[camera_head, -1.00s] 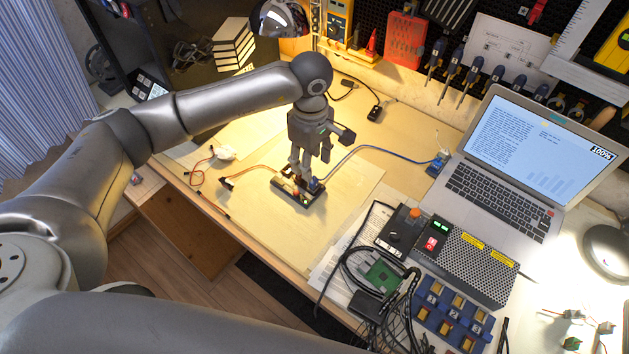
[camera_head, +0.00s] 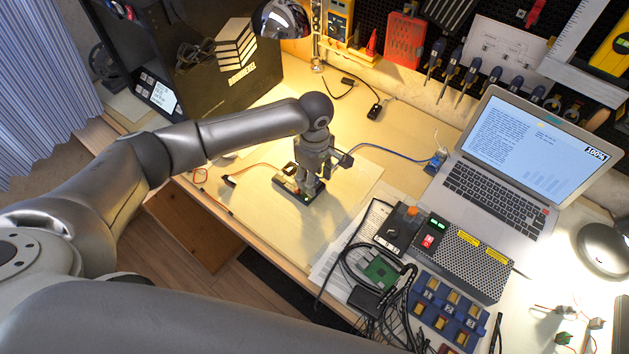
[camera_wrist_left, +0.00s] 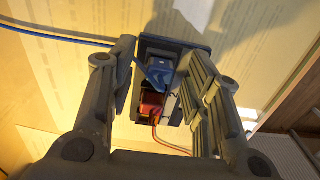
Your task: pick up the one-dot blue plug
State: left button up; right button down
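In the left wrist view a blue plug (camera_wrist_left: 158,76) sits in a dark socket block (camera_wrist_left: 184,44), beside a red plug (camera_wrist_left: 151,105). No dot marks are readable on the blue plug. My left gripper (camera_wrist_left: 162,62) is open, its fingers on either side of the plugs, with a visible gap to the blue plug. In the head view the block (camera_head: 317,196) lies on the wooden bench under my left gripper (camera_head: 306,187), which hides most of the plugs. My right gripper is not in view.
A blue cable (camera_head: 388,151) runs right from near my gripper towards a small blue module (camera_head: 435,164). An orange wire (camera_head: 252,167) runs off left. A laptop (camera_head: 507,190), a power box (camera_head: 462,258) and a blue tray (camera_head: 418,310) stand to the right. The board in front of the block is clear.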

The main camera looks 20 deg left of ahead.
pick_arm(q)
jog(key=c, duration=0.7)
jog(key=shift+r, duration=0.2)
